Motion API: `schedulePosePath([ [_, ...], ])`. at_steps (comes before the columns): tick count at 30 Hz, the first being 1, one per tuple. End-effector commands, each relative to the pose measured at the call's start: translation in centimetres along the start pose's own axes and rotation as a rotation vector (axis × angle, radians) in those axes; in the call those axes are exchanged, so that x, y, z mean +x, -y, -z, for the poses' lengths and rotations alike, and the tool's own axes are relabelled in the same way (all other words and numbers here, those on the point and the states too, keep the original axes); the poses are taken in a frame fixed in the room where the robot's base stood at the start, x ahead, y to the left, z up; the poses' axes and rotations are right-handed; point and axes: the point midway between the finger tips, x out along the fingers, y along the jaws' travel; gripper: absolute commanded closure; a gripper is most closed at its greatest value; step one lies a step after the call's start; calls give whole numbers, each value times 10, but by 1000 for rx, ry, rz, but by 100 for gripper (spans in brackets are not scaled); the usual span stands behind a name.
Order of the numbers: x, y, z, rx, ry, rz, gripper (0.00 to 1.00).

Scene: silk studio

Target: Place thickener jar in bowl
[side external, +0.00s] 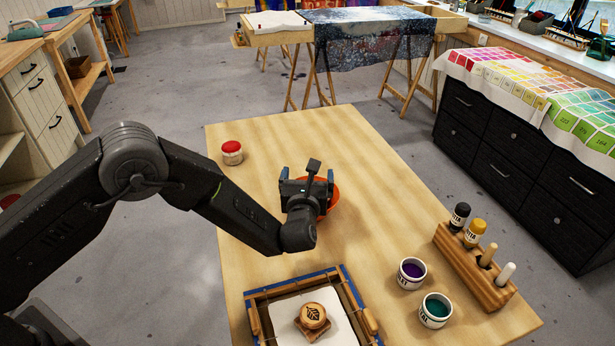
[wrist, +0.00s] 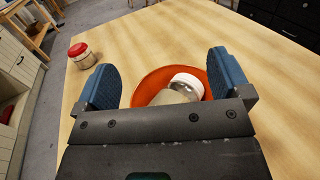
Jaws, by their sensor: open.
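An orange bowl (side external: 334,196) stands on the table, mostly hidden behind my gripper (side external: 307,176) in the side view. In the wrist view the bowl (wrist: 150,84) lies ahead of my gripper (wrist: 163,70). A jar with a white lid (wrist: 187,83) and a pale beige body lies tilted inside the bowl, between my fingers in the picture. My fingers are wide apart, with gaps visible beside the jar. A second jar, with a red lid (side external: 232,153), stands upright on the table to the left; it also shows in the wrist view (wrist: 81,54). No label saying thickener is readable.
A blue-edged frame (side external: 262,292) with a leaf stamp (side external: 313,316) lies at the near edge. Purple (side external: 411,273) and teal (side external: 435,310) dye pots and a wooden rack (side external: 470,268) with bottles stand at the right. The table's far part is clear.

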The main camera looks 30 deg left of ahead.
Motion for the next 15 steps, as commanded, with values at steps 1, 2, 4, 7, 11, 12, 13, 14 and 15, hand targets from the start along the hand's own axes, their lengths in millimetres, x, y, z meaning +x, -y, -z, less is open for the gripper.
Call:
schedulePosePath([
  [1, 0, 0, 0, 0, 0, 0, 4],
  [2, 0, 0, 0, 0, 0, 0, 4],
  [4, 0, 0, 0, 0, 0, 0, 4],
  [7, 0, 0, -3, 0, 0, 0, 4],
  [11, -12, 1, -4, 1, -2, 3, 4],
  [12, -19, 1, -5, 1, -1, 4, 4],
  [13, -25, 1, -5, 1, -1, 4, 4],
  [14, -32, 1, -5, 2, -2, 4, 4],
  [15, -41, 1, -5, 3, -2, 5, 4],
])
